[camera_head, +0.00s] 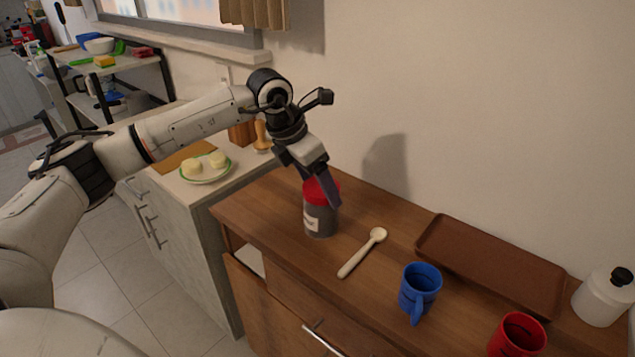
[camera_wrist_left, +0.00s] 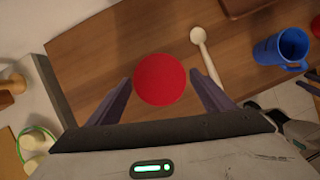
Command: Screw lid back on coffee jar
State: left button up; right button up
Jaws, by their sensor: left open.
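The coffee jar (camera_head: 320,222) stands upright on the wooden cabinet top, grey with a pale label. Its red lid (camera_head: 313,188) is on top of the jar; I cannot tell whether it is screwed tight. My left gripper (camera_head: 322,192) points down over the jar with its fingers on either side of the lid. In the left wrist view the red lid (camera_wrist_left: 160,80) lies between the two open fingers, with a gap showing on the right side and little gap on the left. The jar body is hidden under the lid there.
A wooden spoon (camera_head: 362,252) lies right of the jar. A blue mug (camera_head: 419,290), a red mug (camera_head: 517,336), a brown tray (camera_head: 490,262) and a white bottle (camera_head: 603,298) stand further right. A plate (camera_head: 206,170) with pale food is on the left counter. The wall is behind.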

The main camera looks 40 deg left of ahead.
pick_arm(q)
jog(key=n+y, duration=0.1)
jog(key=n, duration=0.1)
jog(key=n+y, duration=0.1)
jog(key=n, duration=0.2)
jog(key=shift+d+b, duration=0.3)
jog(key=shift+d, duration=0.1)
jog(key=n+y, duration=0.1)
jog(key=n, duration=0.2)
jog(key=shift+n, duration=0.3)
jog(key=c, duration=1.1)
jog(key=shift+a+f+m+b, duration=0.1)
jog(key=shift+f+m+b, duration=0.05)
jog(key=shift+m+b, duration=0.4)
jog(key=m+h, duration=0.1)
jog(key=m, duration=0.1)
jog(key=shift+a+m, duration=0.15)
jog(key=shift+m, duration=0.2)
jog(key=shift+m+h, duration=0.6)
jog(key=shift+m, duration=0.6)
jog(key=m+h, duration=0.1)
jog(key=m, duration=0.2)
jog(key=shift+a, duration=0.1)
